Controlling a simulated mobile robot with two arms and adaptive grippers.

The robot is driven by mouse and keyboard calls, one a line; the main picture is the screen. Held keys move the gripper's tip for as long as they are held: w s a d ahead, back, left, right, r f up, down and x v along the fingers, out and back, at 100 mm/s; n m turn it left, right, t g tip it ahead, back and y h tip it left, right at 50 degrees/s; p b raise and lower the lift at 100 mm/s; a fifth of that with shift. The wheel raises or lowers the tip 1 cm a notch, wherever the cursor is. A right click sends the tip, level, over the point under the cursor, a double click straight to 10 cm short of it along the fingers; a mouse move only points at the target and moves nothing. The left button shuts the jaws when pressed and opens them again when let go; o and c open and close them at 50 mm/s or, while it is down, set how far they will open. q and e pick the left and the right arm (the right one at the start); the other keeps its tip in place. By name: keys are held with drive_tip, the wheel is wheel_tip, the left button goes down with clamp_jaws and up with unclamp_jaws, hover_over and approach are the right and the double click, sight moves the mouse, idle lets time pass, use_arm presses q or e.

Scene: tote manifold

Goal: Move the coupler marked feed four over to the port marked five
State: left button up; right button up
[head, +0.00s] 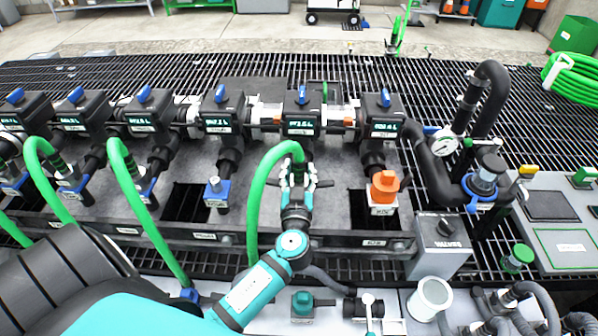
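A manifold with a row of black valve blocks crosses the view. A green hose (253,215) arches up and bends down to a dark coupler (299,165) in front of the fifth visible block from the left (302,116). My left gripper (298,176) has its fingers on both sides of this coupler and appears shut on it. Dark lever-like parts stick out left and right there. The gripper hides the coupler's lower part and its marking, so I cannot tell whether it is seated. The small port labels are too blurred to read surely. My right gripper is not in view.
A blue-topped fitting (216,191) stands at the neighbouring port on the left, an orange cap (383,187) at the one on the right. Other green hoses (130,180) run left. A gauge (446,146), black pipes and a grey control box (440,243) stand right.

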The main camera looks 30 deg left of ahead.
use_arm(q)
drive_tip(key=shift+o, duration=0.5)
drive_tip(key=shift+f, duration=0.15)
drive_tip(key=shift+s+d, duration=0.2)
drive_tip(key=shift+s, duration=0.1)
drive_tip(key=v, duration=1.1)
drive_tip(key=shift+s, duration=0.15)
